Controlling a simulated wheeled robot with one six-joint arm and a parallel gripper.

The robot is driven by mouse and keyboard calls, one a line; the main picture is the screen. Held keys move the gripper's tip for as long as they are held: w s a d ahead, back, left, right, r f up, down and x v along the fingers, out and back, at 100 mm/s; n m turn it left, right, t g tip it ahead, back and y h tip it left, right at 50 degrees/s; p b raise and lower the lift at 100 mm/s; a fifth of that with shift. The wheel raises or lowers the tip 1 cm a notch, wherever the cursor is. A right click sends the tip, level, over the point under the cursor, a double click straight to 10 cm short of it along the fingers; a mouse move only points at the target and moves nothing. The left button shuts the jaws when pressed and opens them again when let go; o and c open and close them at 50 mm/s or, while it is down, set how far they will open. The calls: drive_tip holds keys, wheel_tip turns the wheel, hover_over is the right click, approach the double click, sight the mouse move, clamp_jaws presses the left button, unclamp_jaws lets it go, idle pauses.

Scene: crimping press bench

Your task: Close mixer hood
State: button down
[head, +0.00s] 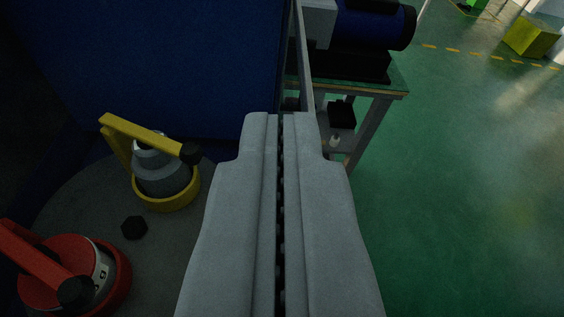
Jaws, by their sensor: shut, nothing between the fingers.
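My gripper (281,120) points away from the camera in the middle of the head view, its two grey fingers shut with nothing between them. A large dark blue panel (170,60) fills the upper left, beyond and left of the fingertips. It may be the mixer hood or part of its housing; I cannot tell which. A thin grey upright edge (303,60) runs along the panel's right side, just beyond the fingertips. Whether the fingertips touch it is unclear. No handle shows on the panel.
At the lower left, a dark round surface (85,195) carries a yellow-ringed fixture (165,185), a red fixture (75,265) and a black knob (134,228). A bench (385,90) with a blue motor-like unit (370,25) stands beyond.

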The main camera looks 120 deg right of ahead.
drive_tip(key=shift+r, duration=0.5)
drive_tip(key=r, duration=0.3)
drive_tip(key=shift+w+a+r, duration=0.15)
drive_tip(key=shift+a, duration=0.15)
drive_tip(key=v, duration=0.4)
drive_tip(key=shift+a, duration=0.2)
drive_tip(key=shift+v, duration=2.45)
